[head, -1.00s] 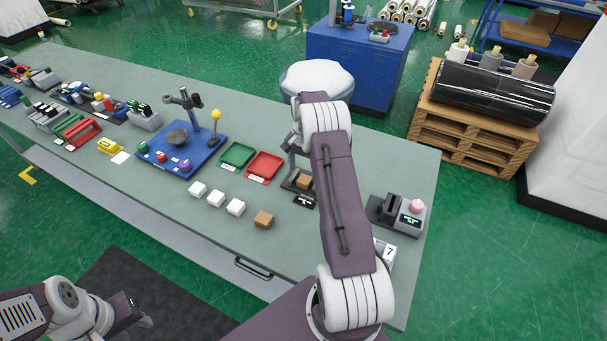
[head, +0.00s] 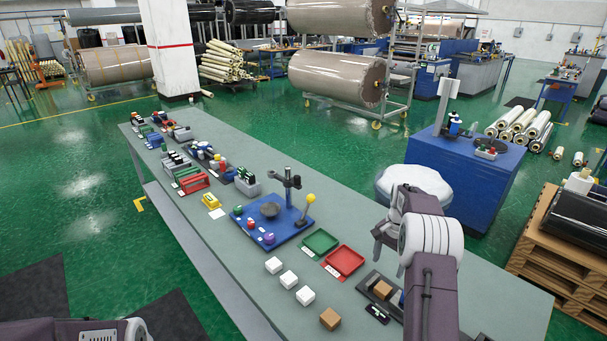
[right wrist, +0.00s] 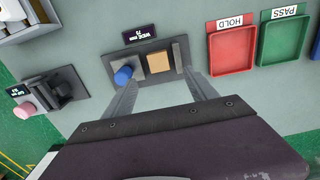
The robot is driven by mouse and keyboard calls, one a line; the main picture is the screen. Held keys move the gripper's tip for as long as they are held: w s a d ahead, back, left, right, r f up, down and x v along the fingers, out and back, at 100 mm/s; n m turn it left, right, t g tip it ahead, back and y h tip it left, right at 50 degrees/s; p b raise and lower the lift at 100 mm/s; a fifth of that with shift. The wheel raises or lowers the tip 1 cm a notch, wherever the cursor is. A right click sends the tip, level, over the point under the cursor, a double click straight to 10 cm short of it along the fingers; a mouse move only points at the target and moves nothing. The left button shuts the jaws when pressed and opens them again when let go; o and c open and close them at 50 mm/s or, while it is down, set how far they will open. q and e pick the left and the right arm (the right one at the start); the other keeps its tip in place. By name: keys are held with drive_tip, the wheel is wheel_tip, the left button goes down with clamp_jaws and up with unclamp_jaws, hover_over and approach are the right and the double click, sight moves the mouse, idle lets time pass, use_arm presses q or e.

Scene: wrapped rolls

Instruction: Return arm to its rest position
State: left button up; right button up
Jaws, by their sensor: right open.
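My right arm reaches over the right end of the long grey-green table (head: 228,230). My right gripper (head: 385,240) shows partly in the head view, with its fingers above the table. In the right wrist view the right gripper (right wrist: 158,80) has its two fingers spread wide with nothing between them, toward a dark fixture (right wrist: 142,62). A tan block (right wrist: 158,62) sits in that fixture beside a blue knob (right wrist: 123,75). The tan block also shows in the head view (head: 382,290). Part of my left arm shows at the lower left; its gripper is out of frame.
A red tray (head: 344,261) and a green tray (head: 320,241) lie beside the fixture. Several white blocks (head: 288,279) and another tan block (head: 330,319) stand near the front edge. A blue board (head: 272,222) with a post is farther left. A white-topped stool (head: 412,184) stands behind the table.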

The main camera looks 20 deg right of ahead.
drive_tip(key=w+a+r+n+t, duration=0.1)
drive_tip(key=w+a+r+n, duration=0.15)
drive_tip(key=a+r, duration=0.35)
drive_tip(key=s+a+r+n, duration=0.3)
drive_tip(key=s+a, duration=0.4)
drive_tip(key=a, duration=0.5)
drive_tip(key=s+a+f+n, duration=0.2)
drive_tip(key=s+f+n, duration=0.1)
drive_tip(key=s, duration=0.5)
drive_tip(key=s+a+f+n, duration=0.3)
drive_tip(key=s+f+n, duration=0.1)
drive_tip(key=s, duration=0.3)
drive_tip(key=shift+s+f, duration=0.35)
drive_tip(key=shift+f, duration=0.15)
